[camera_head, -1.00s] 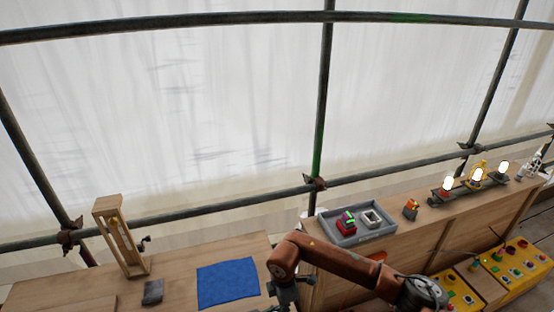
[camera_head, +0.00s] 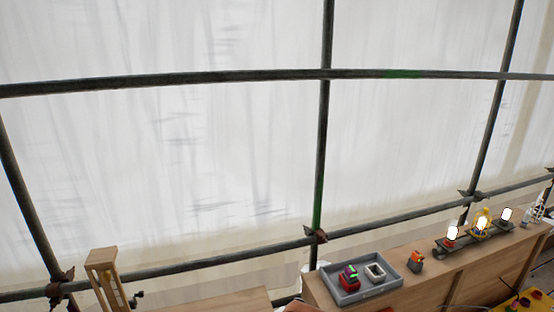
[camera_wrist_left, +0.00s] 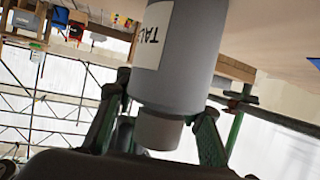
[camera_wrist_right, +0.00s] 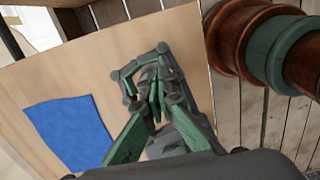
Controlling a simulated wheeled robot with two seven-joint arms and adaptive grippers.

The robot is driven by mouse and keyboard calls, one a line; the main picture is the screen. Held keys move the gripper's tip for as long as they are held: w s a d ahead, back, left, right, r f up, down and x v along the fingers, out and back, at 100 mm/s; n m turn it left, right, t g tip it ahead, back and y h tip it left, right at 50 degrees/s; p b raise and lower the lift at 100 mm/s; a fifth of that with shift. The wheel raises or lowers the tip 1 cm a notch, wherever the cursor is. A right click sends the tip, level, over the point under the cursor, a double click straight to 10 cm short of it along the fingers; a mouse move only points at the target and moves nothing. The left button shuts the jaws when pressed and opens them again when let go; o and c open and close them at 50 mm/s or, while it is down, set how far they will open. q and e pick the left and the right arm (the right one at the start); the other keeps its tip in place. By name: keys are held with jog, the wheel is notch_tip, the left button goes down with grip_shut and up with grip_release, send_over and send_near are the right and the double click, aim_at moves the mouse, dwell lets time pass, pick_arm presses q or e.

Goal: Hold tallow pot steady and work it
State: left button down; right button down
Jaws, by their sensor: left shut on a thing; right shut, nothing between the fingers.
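The tallow pot (camera_wrist_left: 185,60) is a grey cylinder with a pale label, partly readable as "TAL", in the left wrist view. It appears upside down there. My left gripper (camera_wrist_left: 158,128) is shut on its narrower end, one green finger on each side. The pot's far end is cut off by the frame edge. My right gripper (camera_wrist_right: 155,88) is shut and empty over a wooden bench top in the right wrist view. Neither gripper shows in the head view.
A blue cloth (camera_wrist_right: 70,133) lies on the bench. A wooden frame with a crank (camera_head: 103,275) stands at lower left. A grey tray (camera_head: 343,298) holds a red item and a pale one. An orange item (camera_head: 415,261) and lit lamps (camera_head: 481,224) stand farther right.

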jog(key=shift+a, duration=0.2)
jog(key=shift+w+a, duration=0.1)
jog(key=shift+w, duration=0.3)
jog(key=shift+w+a, duration=0.15)
jog(key=shift+w, duration=0.5)
jog(key=shift+w+a, duration=0.1)
jog(key=shift+a, duration=0.15)
dwell(0.3)
notch_tip(320, 180, up, 6)
jog(key=shift+w+d, duration=0.3)
jog(key=shift+d, duration=0.05)
dwell(0.6)
